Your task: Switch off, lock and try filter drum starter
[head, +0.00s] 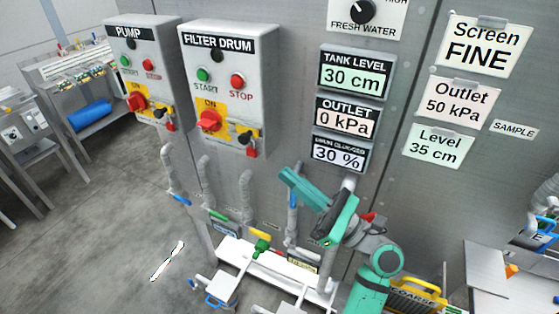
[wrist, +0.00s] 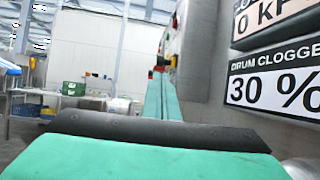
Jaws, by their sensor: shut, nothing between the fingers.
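The filter drum starter (head: 228,85) is a grey box on the wall in the head view. It has a green start button (head: 203,75), a red stop button (head: 237,82) and a red rotary switch (head: 209,121) on a yellow plate marked ON at the top. A black and red lock-like item (head: 249,146) hangs at the plate's right side. My gripper (head: 284,174) is shut and empty, below and right of the starter and apart from it. In the wrist view, its green fingers (wrist: 161,98) point along the wall.
The pump starter (head: 140,70) is left of the filter drum starter. Displays read tank level (head: 352,73) 30 cm, outlet (head: 346,117) 0 kPa and drum clogged (head: 340,153) 30 %. Pipes with coloured valves (head: 261,245) stand below. The floor (head: 125,220) at left is mostly clear.

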